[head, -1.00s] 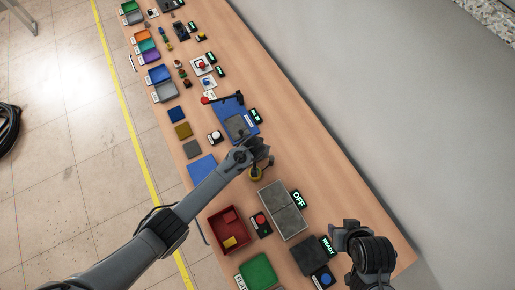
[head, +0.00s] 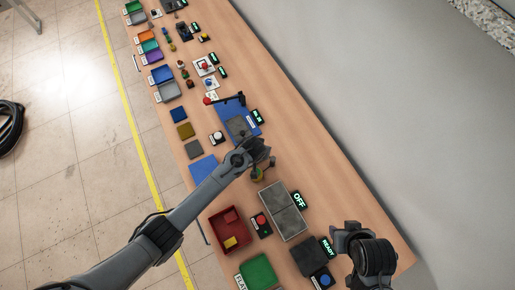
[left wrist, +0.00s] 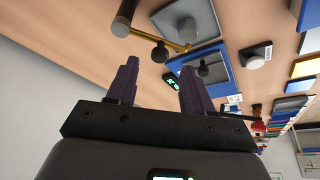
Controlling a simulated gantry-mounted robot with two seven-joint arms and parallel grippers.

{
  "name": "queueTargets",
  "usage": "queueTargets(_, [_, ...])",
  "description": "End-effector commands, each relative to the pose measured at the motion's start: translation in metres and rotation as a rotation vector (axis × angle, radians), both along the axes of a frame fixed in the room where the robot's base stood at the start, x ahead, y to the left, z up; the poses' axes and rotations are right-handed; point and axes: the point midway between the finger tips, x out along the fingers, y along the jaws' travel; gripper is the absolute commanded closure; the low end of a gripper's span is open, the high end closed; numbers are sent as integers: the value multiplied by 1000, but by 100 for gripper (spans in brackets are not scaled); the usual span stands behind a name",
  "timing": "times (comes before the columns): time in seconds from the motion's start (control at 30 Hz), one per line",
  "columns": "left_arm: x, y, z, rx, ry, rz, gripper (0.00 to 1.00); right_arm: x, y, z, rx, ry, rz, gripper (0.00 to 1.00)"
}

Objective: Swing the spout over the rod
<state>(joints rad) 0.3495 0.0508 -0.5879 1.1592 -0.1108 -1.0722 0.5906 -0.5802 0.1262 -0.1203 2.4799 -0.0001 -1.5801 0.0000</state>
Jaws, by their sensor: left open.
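The spout (left wrist: 158,34) is a thin brass arm in the left wrist view, running from a thick dark post to its far end, with a dark round knob below it. In the head view its yellowish and dark parts (head: 257,174) show just below my left gripper (head: 266,150), which partly hides them. In the left wrist view my left gripper (left wrist: 158,75) is open and empty, its fingertips apart from the spout. A dark upright piece, possibly the rod (left wrist: 203,69), stands on a grey plate beyond. My right gripper (head: 345,235) is at the lower right; its fingers are unclear.
A blue base with a grey plate (head: 240,128) lies beyond my left gripper, with a red-knobbed black lever (head: 228,99) by it. The table's right strip is clear.

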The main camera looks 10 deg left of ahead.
Motion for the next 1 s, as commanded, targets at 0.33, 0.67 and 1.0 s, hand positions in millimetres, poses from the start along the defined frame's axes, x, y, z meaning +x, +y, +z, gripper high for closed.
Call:
queueTargets(0.33, [-20, 2, 47, -2, -1, 0, 49, 0, 1, 3, 7, 0, -4, 57])
queueTargets(0.67, [-27, 3, 64, 0, 0, 1, 49, 0, 2, 4, 10, -1, -6, 57])
queueTargets(1.0, [-26, 3, 64, 0, 0, 1, 49, 0, 2, 4, 8, 0, -5, 57])
